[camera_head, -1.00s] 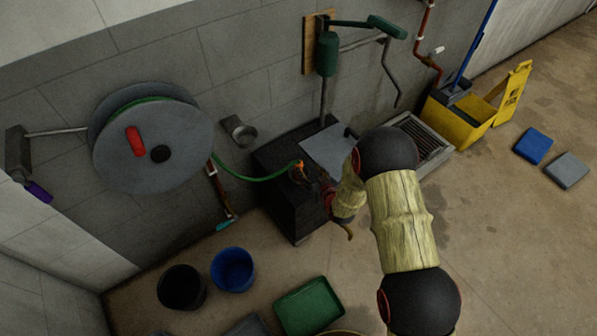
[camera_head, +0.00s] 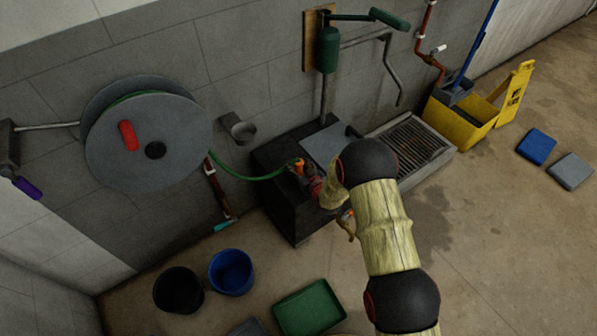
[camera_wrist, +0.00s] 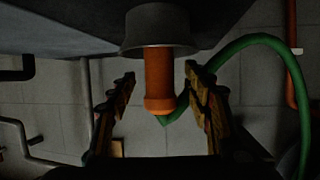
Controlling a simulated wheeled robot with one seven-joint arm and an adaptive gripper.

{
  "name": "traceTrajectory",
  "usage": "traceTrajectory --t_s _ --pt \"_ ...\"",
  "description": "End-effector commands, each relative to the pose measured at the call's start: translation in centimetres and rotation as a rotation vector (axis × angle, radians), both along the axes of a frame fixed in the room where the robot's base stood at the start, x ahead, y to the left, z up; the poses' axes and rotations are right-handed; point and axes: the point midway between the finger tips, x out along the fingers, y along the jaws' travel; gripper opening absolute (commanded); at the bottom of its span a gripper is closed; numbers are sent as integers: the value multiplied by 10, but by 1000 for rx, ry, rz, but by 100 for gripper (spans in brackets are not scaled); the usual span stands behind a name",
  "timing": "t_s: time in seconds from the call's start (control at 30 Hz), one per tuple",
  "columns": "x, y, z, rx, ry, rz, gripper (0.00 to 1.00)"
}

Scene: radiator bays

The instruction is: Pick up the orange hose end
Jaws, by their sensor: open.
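The orange hose end (camera_wrist: 158,80) hangs below a dark grey round holder (camera_wrist: 160,27) in the wrist view, with the green hose (camera_wrist: 270,38) curving away to the right. My gripper (camera_wrist: 160,100) is open, with one jaw on each side of the orange hose end and a visible gap on both sides. In the head view the orange hose end (camera_head: 299,167) shows small at the top of the black cabinet (camera_head: 297,222), where the green hose (camera_head: 250,178) from the wall reel ends. My gripper (camera_head: 310,180) is right beside it there, partly hidden by my wrist.
A grey hose reel (camera_head: 180,165) is on the wall at left. A flat grey plate (camera_head: 325,145) lies on the cabinet, beside a floor grate (camera_head: 415,142). Blue (camera_head: 231,271) and black (camera_head: 179,289) buckets and a green tray (camera_head: 309,308) stand on the floor.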

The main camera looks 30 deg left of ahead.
Motion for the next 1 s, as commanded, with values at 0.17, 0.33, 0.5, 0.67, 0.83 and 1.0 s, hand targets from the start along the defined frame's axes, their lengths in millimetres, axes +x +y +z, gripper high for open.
traceTrajectory --t_s 0.17,0.33,0.5,0.67,0.83,1.0 --pt "0 0 1 0 0 0 49" --pt "0 0 1 1 -1 0 40" --pt "0 0 1 1 -1 0 30" --pt "0 0 1 1 -1 0 21" --pt "0 0 1 1 -1 0 11" --pt "0 0 1 1 -1 0 1"
